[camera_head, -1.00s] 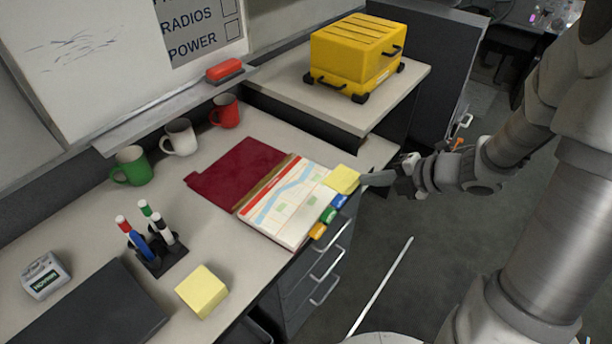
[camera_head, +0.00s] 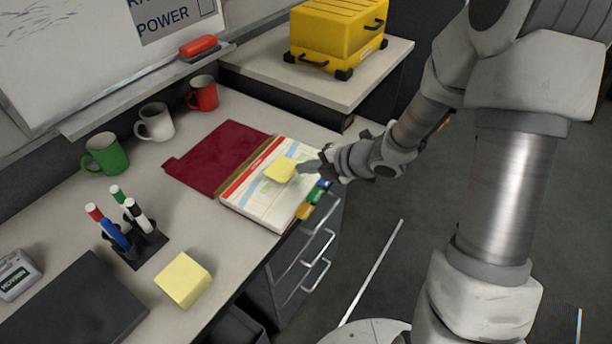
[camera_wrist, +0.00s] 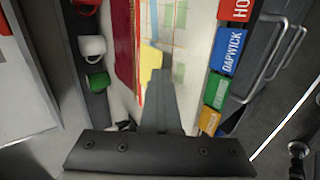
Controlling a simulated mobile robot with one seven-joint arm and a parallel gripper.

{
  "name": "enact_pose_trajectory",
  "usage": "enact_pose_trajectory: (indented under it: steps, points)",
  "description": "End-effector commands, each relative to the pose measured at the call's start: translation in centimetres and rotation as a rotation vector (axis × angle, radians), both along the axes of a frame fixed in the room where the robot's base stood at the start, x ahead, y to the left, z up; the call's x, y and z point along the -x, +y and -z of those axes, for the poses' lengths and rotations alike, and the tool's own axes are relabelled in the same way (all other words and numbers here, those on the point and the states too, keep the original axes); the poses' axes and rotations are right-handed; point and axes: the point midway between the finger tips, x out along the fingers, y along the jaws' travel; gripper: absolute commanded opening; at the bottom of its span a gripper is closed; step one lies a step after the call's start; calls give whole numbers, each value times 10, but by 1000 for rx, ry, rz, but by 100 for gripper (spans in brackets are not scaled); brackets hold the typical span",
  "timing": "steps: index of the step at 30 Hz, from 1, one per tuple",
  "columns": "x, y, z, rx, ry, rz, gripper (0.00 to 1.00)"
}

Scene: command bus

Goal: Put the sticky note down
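A single yellow sticky note (camera_head: 281,169) is at the tip of my gripper (camera_head: 305,168), over the map page of the open binder (camera_head: 262,205). In the wrist view the sticky note (camera_wrist: 150,62) shows at the far end of the fingers (camera_wrist: 161,75), above the page. The fingers are together and seem to hold the note by its edge. I cannot tell whether the note touches the page. The binder has a dark red cover (camera_head: 217,155) opened to the left and coloured tabs (camera_head: 313,200) along its right edge.
A yellow note pad (camera_head: 183,280) and a pen holder (camera_head: 140,247) stand on the desk's near part. Green (camera_head: 103,154), white (camera_head: 155,122) and red (camera_head: 203,93) mugs line the back. A yellow case (camera_head: 336,35) sits on the far counter.

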Motion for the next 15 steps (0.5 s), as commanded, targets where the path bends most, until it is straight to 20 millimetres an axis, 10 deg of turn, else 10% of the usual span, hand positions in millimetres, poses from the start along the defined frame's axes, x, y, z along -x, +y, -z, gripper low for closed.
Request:
enact_pose_trajectory:
  steps: [15]
  points:
    - [0,0,22,0,0,0,0]
